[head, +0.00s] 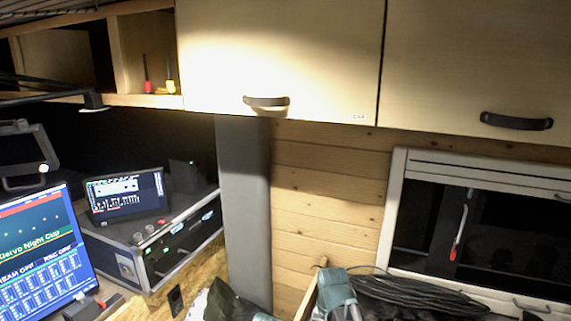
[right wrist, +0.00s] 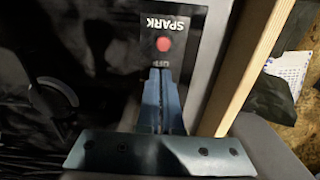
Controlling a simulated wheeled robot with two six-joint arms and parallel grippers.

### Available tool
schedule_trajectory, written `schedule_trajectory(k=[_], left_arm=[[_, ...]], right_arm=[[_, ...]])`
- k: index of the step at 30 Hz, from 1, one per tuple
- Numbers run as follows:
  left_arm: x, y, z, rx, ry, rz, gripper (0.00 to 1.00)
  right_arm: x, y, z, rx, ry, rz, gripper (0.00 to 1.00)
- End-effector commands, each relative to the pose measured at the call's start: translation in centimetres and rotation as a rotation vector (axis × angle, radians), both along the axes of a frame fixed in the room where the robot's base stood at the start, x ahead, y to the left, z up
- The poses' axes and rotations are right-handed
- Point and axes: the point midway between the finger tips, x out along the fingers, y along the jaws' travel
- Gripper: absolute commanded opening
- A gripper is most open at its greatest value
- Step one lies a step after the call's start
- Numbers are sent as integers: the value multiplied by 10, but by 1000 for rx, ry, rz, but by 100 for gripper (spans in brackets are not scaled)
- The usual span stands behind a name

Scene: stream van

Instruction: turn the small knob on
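In the right wrist view a small black panel (right wrist: 170,22) carries the upside-down word SPARK, a round red button or light (right wrist: 163,44) and a partly covered upside-down label that looks like OFF. My right gripper (right wrist: 160,70) has its two blue fingers close together, pointing at the panel just below the label. I see no knob; the spot at the fingertips is hidden by the fingers. In the head view a teal shape at the bottom edge looks like my right gripper (head: 338,288). My left gripper is not in view.
A wooden strip (right wrist: 245,60) runs beside the panel, with dark cloth (right wrist: 270,100) beyond. In the head view coiled black cable (head: 410,292) lies right of the teal shape. A cased unit with a small screen (head: 125,195) and a monitor (head: 40,255) stand left, cabinets (head: 280,50) above.

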Motion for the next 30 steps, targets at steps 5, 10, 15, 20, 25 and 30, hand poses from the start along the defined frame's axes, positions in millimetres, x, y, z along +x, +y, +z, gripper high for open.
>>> schedule_trajectory(k=[5,10,15,20,25,30], left_arm=[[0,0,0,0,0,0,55],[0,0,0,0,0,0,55],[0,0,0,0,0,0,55],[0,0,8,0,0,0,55],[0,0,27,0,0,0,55],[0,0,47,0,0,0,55]], right_arm=[[1,-1,0,-3,-5,-2,0],[-5,1,0,-3,-4,-2,0],[-6,2,0,-2,-3,-2,0],[-6,2,8,-2,-2,-1,0],[-7,2,28,-2,-1,-1,0],[-7,2,47,-2,-1,-1,0]])
